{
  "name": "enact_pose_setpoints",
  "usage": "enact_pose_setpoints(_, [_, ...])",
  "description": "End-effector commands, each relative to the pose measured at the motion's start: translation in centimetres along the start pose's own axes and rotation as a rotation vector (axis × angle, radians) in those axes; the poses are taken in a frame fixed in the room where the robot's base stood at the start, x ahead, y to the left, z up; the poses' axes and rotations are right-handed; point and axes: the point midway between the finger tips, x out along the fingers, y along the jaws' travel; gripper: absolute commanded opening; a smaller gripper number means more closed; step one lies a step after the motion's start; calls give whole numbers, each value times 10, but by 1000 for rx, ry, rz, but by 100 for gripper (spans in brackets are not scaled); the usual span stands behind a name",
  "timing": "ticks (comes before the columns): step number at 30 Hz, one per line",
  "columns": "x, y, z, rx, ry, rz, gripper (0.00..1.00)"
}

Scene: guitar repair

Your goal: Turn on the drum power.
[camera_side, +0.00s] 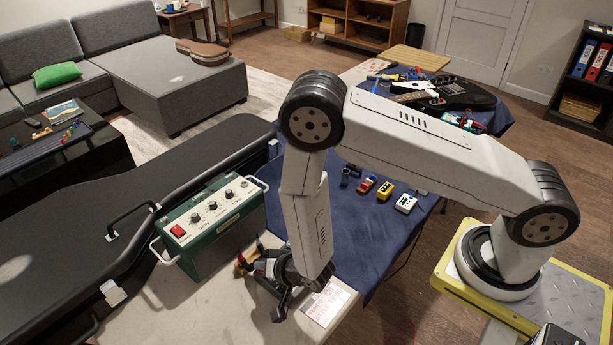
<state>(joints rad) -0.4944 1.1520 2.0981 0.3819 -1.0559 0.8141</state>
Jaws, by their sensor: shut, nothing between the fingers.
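A green control box (215,228) with a pale top panel, several dark knobs, a red switch (178,231) and metal side handles stands left of my arm. It may be the drum power unit; its lettering is too small to read. The switch is at the panel's left end, and I cannot tell its position. My gripper (268,298) is low over the pale table top, right of and in front of the box, apart from the red switch. It is shut and empty. My forearm hides part of the area behind it.
A black guitar case (60,240) lies left of the box. A printed card (326,303) lies right of my gripper. Small coloured pedals (384,190) sit on the blue cloth (350,245). A dark electric guitar (450,95) lies at the back.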

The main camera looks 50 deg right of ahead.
Motion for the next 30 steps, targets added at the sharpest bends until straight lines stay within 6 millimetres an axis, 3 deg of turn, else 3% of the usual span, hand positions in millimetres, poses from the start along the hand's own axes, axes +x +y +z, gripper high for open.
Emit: enact_pose_setpoints(30, [-11, -8, -8, 0, 1, -1, 0])
